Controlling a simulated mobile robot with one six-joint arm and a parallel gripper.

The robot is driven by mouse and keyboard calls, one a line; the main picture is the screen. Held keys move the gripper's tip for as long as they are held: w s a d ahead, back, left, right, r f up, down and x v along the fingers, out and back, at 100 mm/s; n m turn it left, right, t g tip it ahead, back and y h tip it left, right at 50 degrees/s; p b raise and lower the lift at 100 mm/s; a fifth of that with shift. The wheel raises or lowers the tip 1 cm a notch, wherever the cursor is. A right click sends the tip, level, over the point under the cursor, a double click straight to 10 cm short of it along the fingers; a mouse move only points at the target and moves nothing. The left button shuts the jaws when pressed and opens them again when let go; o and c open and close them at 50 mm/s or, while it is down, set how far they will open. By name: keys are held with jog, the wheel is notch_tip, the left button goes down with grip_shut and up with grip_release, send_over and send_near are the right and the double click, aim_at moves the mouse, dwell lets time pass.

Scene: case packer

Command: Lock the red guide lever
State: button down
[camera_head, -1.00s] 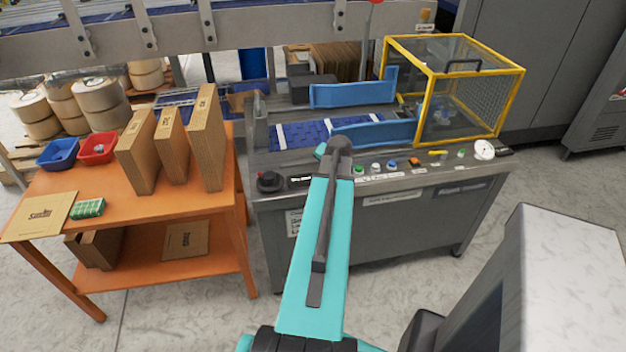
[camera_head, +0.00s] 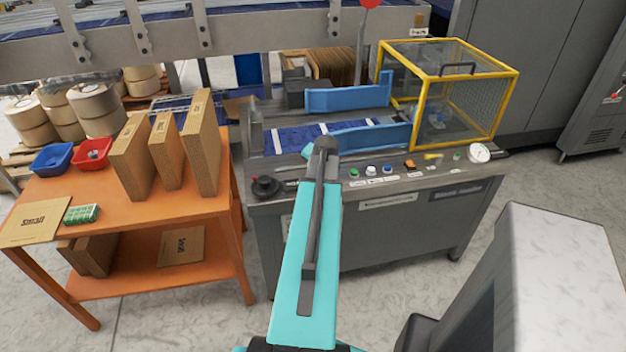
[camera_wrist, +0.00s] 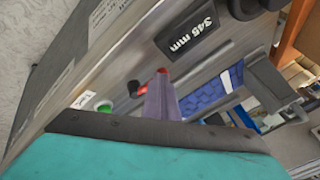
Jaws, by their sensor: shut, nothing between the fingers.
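In the wrist view, a small red grip with a black end (camera_wrist: 137,88), seemingly the guide lever, stands on the grey panel edge. My gripper (camera_wrist: 162,76) shows as narrow greyish-purple fingers, shut and empty, with a red spot at their tip. The fingers are just beside the red grip; I cannot tell whether they touch it. A green button (camera_wrist: 104,107) is to the left and a black "345 mm" display (camera_wrist: 185,42) is above right. In the head view, my teal arm hides the lever and gripper.
The grey machine (camera_head: 390,225) has blue guide rails (camera_head: 345,98), a row of buttons, a black knob (camera_head: 265,187) and a yellow-framed guard (camera_head: 450,95). An orange table (camera_head: 130,212) with upright cartons stands at left.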

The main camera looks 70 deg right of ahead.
jog(key=shift+a, duration=0.1)
jog(key=shift+s+a+r, duration=0.2)
jog(key=shift+s+a, duration=0.35)
jog(key=shift+a, duration=0.2)
jog(key=shift+s+a+r, duration=0.2)
jog(key=shift+s+a, duration=0.35)
jog(key=shift+a, duration=0.2)
jog(key=shift+s+a+r, duration=0.2)
jog(key=shift+r, duration=0.05)
jog(key=a+r+b, duration=0.1)
jog(key=a+r, duration=0.4)
jog(key=r, duration=0.2)
jog(key=shift+r, duration=0.4)
jog(key=shift+w, duration=0.1)
